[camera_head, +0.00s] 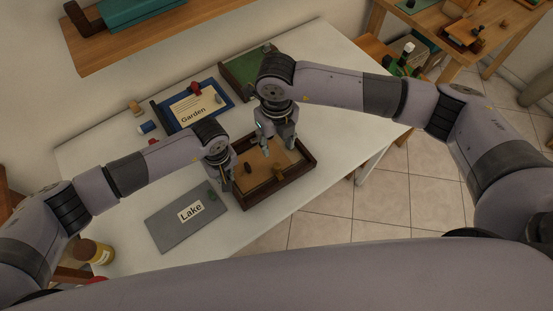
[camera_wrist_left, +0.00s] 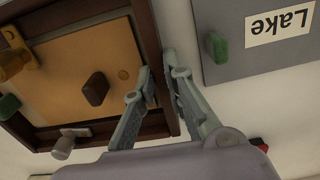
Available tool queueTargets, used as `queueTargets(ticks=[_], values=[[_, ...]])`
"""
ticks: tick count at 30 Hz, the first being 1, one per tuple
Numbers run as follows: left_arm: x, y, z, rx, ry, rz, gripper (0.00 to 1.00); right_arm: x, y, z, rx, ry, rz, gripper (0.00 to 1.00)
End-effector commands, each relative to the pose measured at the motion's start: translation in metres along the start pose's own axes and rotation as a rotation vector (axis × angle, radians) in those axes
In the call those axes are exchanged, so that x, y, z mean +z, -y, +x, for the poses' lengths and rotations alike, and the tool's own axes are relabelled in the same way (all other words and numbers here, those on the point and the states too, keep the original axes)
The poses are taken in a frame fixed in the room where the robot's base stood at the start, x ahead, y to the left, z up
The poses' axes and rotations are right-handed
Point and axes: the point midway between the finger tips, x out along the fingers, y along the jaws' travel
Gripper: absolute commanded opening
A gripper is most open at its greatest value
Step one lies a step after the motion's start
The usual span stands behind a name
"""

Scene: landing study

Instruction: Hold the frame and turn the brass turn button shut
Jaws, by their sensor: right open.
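The wooden frame (camera_head: 312,163), a dark brown rim around a tan panel, lies on the white table. The brass turn button (camera_head: 279,173) is near the panel's near right side; the left wrist view shows part of it (camera_wrist_left: 18,62) at the left edge. A dark brown knob (camera_head: 247,167) is on the panel. My left gripper (camera_head: 226,184) is at the frame's left rim; in the left wrist view its fingers (camera_wrist_left: 158,72) are shut on that rim, one inside and one outside. My right gripper (camera_head: 277,148) is open and empty above the panel's far part.
A grey board labelled Lake (camera_head: 165,224) lies left of the frame. A blue-edged Garden board (camera_head: 180,122) and a green tray (camera_head: 238,72) are behind. A jar (camera_head: 94,251) stands at the near left. Bare tabletop (camera_head: 340,100) is at the right.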

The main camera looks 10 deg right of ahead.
Motion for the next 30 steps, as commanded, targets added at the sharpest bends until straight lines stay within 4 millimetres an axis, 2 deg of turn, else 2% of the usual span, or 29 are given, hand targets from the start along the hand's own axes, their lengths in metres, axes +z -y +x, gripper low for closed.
queueTargets(ticks=[1, 10, 20, 25, 30], values=[[0.000, 0.000, 0.000, 0.001, 0.001, 0.001, 0.14, 0.000, 0.000, 0.000, 0.000, 0.000, 0.000, 0.42], [0.000, 0.000, 0.000, 0.000, 0.000, 0.000, 0.34, 0.000, 0.000, 0.000, 0.000, 0.000, 0.000, 0.42], [0.000, 0.000, -0.002, 0.001, 0.000, 0.000, 0.35, 0.000, 0.000, 0.000, 0.000, 0.000, 0.000, 0.42], [-0.001, -0.001, -0.020, 0.003, -0.003, 0.000, 0.35, 0.000, 0.000, 0.000, 0.000, 0.000, 0.000, 0.42], [-0.001, -0.001, -0.057, 0.003, -0.003, 0.002, 0.35, 0.000, 0.000, 0.000, 0.000, 0.000, 0.000, 0.42]])
